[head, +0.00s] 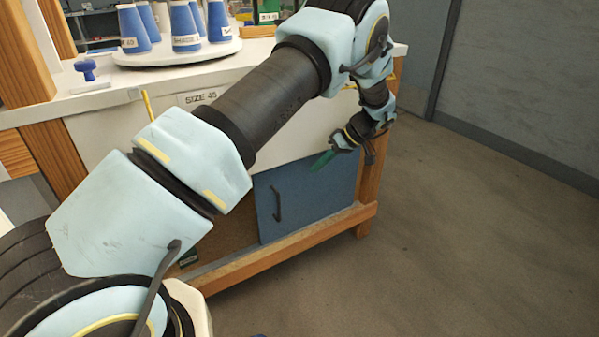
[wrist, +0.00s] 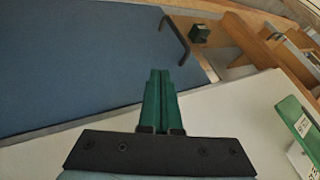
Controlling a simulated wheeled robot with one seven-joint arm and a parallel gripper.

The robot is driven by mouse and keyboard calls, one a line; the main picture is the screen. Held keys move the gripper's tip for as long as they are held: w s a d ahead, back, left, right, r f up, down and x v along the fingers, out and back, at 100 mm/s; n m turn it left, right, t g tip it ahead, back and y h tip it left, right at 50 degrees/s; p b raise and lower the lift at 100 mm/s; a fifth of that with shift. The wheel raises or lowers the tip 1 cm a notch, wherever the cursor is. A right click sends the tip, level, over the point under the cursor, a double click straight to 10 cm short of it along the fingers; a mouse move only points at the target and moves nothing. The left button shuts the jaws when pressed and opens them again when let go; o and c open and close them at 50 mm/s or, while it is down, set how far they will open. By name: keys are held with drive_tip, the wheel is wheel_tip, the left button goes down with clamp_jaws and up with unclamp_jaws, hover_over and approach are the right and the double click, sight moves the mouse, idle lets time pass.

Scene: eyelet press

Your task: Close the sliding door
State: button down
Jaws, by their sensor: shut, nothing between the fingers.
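The blue sliding door (head: 305,200) sits low in the bench front, at the right part of the cabinet. It has a dark upright bar handle (head: 277,203) near its left edge. To the left of the door a brown open section (head: 215,243) shows, partly hidden by my arm. My gripper (head: 322,161) has green fingers, pressed together and empty, in front of the door's upper right part. In the wrist view the fingers (wrist: 160,80) point over the blue door (wrist: 80,60), with the handle (wrist: 176,40) beyond their tips. I cannot tell whether they touch the door.
A white bench top (head: 90,98) carries a round stand with blue cones (head: 184,28) and a blue-handled stamp (head: 88,70). A wooden rail (head: 290,245) runs below the door. A small dark green box (wrist: 199,34) lies past the handle. Floor at right is clear.

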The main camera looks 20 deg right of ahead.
sight(287, 185)
drive_tip(key=a+f, duration=0.2)
drive_tip(key=w+a+f, duration=0.1)
drive_tip(key=a+f, duration=0.1)
drive_tip(key=a, duration=0.1)
drive_tip(key=w+a+f, duration=0.1)
drive_tip(key=a+f, duration=0.1)
drive_tip(key=shift+w+a+f, duration=0.15)
drive_tip(key=shift+a+f, duration=0.05)
drive_tip(key=shift+a, duration=0.2)
drive_tip(key=shift+a+r, duration=0.1)
drive_tip(key=shift+a, duration=0.55)
